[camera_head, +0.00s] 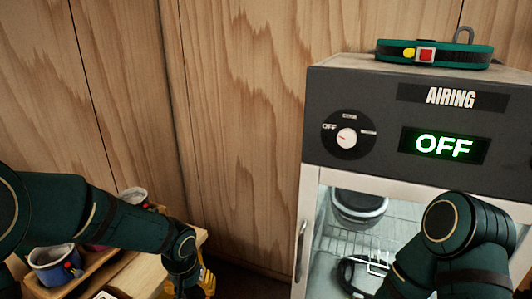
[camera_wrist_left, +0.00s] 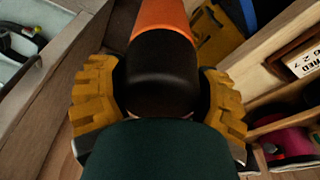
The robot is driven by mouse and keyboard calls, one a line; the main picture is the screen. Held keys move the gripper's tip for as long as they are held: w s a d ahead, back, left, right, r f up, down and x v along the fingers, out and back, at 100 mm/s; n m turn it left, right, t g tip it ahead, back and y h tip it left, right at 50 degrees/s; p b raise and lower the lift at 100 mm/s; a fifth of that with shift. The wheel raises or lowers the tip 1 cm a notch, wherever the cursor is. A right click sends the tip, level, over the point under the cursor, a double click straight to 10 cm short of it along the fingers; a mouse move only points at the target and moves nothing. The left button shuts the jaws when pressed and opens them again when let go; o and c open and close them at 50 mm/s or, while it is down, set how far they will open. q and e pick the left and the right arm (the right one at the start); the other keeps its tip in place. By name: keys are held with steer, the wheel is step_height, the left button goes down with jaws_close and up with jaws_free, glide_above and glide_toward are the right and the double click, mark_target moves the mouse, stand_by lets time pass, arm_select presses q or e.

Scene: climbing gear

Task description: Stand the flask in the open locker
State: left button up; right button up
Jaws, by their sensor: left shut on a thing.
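The flask (camera_wrist_left: 163,72) has an orange body and a dark, rounded end facing the wrist camera. My left gripper (camera_wrist_left: 160,95) has its yellow padded fingers on both sides of that dark end and is shut on it. In the head view only a little of this gripper (camera_head: 205,281) shows, low beside the wooden bench, and the flask is hidden. A grey and white cabinet (camera_head: 312,200) marked AIRING stands at the right, its lit inside showing wire racks. I cannot tell whether glass covers its front. My right arm crosses in front of it; its gripper is out of view.
A coiled green strap (camera_head: 435,53) lies on the cabinet top. A dark pot (camera_head: 358,207) and a dark looped thing (camera_head: 350,276) are inside. Mugs (camera_head: 52,266) stand in a wooden tray at the left. Bare floor and wall lie between bench and cabinet.

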arm_select(q)
steer(key=shift+r+p, duration=0.75)
steer(key=shift+r, duration=1.15)
steer(key=shift+s+d+f+b, duration=0.1)
steer(key=shift+s+f+b, duration=0.1)
steer(key=shift+f, duration=0.35)
steer(key=shift+s+f+b, duration=0.1)
steer(key=shift+f+b, duration=0.05)
steer(key=shift+f, duration=0.35)
steer(key=s+f+b, duration=0.3)
steer(key=s+f, duration=0.1)
steer(key=f, duration=0.6)
step_height(320, 180, up, 14)
steer(key=p, duration=0.8)
steer(key=shift+w+f, duration=0.1)
steer(key=shift+w, duration=0.05)
step_height(320, 180, down, 14)
steer(key=b, duration=0.8)
steer(key=shift+f, duration=0.15)
